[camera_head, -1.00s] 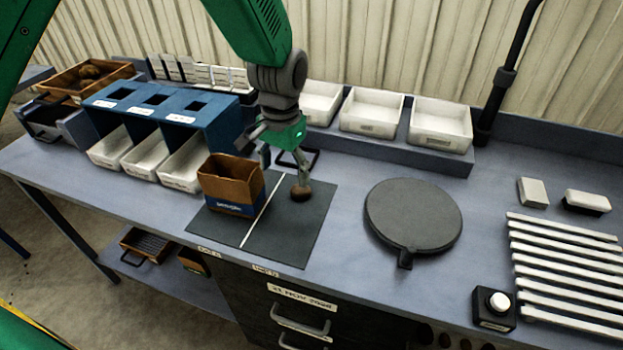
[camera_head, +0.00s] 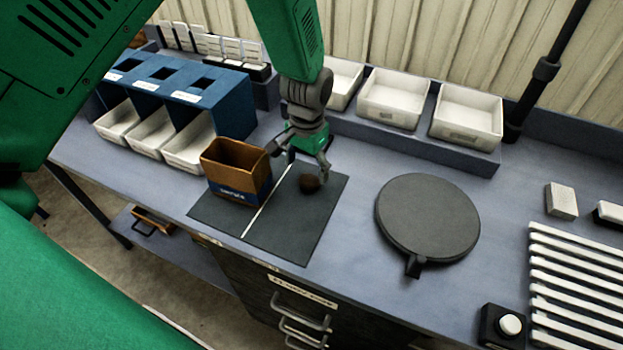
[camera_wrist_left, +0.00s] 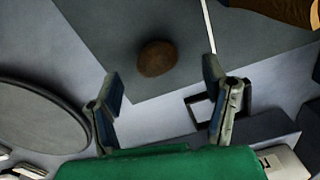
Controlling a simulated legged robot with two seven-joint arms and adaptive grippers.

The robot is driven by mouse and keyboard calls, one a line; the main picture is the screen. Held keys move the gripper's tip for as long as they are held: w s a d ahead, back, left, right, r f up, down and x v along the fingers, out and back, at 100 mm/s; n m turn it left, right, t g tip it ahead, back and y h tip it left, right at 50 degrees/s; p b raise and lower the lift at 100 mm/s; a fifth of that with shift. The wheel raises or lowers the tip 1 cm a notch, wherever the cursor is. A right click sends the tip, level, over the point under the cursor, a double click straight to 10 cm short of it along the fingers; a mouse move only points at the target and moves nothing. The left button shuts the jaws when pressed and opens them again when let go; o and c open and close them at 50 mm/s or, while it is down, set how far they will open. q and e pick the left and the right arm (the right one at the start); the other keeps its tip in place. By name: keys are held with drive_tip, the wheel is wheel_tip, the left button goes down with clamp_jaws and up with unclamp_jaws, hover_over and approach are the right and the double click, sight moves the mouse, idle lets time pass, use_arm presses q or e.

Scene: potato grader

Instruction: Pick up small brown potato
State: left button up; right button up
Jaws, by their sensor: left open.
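The small brown potato (camera_head: 310,183) lies on the right half of the dark mat (camera_head: 284,232), right of the white line. My left gripper (camera_head: 298,168) is close to it, with one finger beside or in front of it in the head view. In the left wrist view the potato (camera_wrist_left: 158,57) shows just beyond the fingertips, between their lines, and the open fingers (camera_wrist_left: 162,76) hold nothing. I cannot tell whether a finger touches it. My right gripper is not in view.
An open brown box (camera_head: 237,170) stands on the mat left of the gripper. A blue rack (camera_head: 158,84) with white bins is further left. White trays (camera_head: 394,98) line the back. A round dark plate (camera_head: 428,217) is to the right, near white slats (camera_head: 582,290).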

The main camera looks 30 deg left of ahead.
sight(306, 177)
use_arm(q)
wheel_tip(306, 177, down, 4)
drive_tip(key=shift+s+a+f+p, duration=0.1)
drive_tip(key=shift+f+p, duration=0.1)
drive_tip(key=shift+p, duration=0.4)
drive_tip(key=shift+d+f, duration=0.3)
drive_tip(key=shift+d, duration=0.2)
drive_tip(key=shift+c, duration=0.8)
drive_tip(key=shift+r, duration=0.1)
drive_tip(key=c, duration=1.1)
drive_tip(key=shift+a, duration=0.25)
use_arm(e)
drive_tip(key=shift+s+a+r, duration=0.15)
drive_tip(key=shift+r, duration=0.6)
